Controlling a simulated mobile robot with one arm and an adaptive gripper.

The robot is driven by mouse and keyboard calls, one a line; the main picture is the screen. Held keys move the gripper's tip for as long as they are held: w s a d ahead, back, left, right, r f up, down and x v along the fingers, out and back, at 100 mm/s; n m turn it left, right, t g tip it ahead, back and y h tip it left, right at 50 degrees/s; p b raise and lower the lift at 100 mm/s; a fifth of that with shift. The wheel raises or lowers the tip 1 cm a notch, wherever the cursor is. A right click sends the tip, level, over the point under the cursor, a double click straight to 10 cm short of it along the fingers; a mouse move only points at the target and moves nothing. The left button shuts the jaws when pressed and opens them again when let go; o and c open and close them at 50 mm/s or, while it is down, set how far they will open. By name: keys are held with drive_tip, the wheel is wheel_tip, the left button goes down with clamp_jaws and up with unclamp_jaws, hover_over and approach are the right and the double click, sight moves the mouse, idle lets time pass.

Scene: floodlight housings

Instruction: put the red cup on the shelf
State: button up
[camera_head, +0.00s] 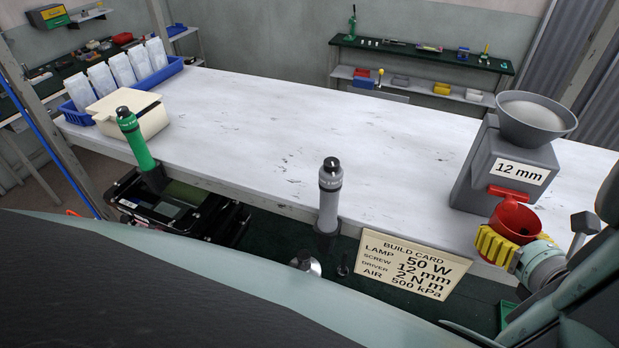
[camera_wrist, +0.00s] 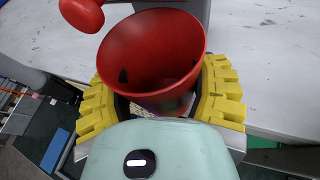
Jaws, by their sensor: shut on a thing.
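The red cup (camera_head: 515,219) is upright at the front right edge of the white table, just below and in front of the red spout of a grey dispenser. The yellow fingers of my gripper (camera_head: 509,250) are shut around its sides. The wrist view shows the cup (camera_wrist: 150,60) from above, its open mouth up and a finger on each side. Whether anything lies at its bottom is unclear. A pale shelf (camera_head: 480,99) with small bins runs under a dark green bench top at the back wall. I cannot tell whether this is the shelf meant.
The dispenser (camera_head: 480,170), labelled 12 mm, stands close behind the cup. A grey driver (camera_head: 329,195) and a green driver (camera_head: 137,145) stand at the table's front edge. A build card (camera_head: 412,267) hangs there. A blue tray (camera_head: 165,75) holds white pouches. The table's middle is clear.

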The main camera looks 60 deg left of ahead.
sight(495, 218)
drive_tip(key=shift+w+a, duration=0.35)
drive_tip(key=shift+a, duration=0.3)
drive_tip(key=shift+w+a, duration=0.35)
drive_tip(key=shift+a, duration=0.25)
drive_tip(key=shift+w+a+r+p, duration=0.1)
drive_tip(key=shift+w+a+p, duration=0.05)
drive_tip(key=shift+a+p, duration=0.25)
drive_tip(key=shift+w+a+p, duration=0.25)
drive_tip(key=shift+w+a, duration=0.1)
drive_tip(key=shift+a, duration=0.25)
drive_tip(key=shift+w+a+p, duration=0.25)
drive_tip(key=shift+w+a, duration=0.1)
drive_tip(key=shift+a, duration=0.2)
drive_tip(key=shift+w+f+b, duration=0.1)
drive_tip(key=shift+f+b, duration=0.45)
drive_tip(key=shift+f, duration=0.3)
drive_tip(key=shift+d, duration=0.1)
drive_tip(key=o, duration=1.1)
drive_tip(key=shift+o, duration=0.2)
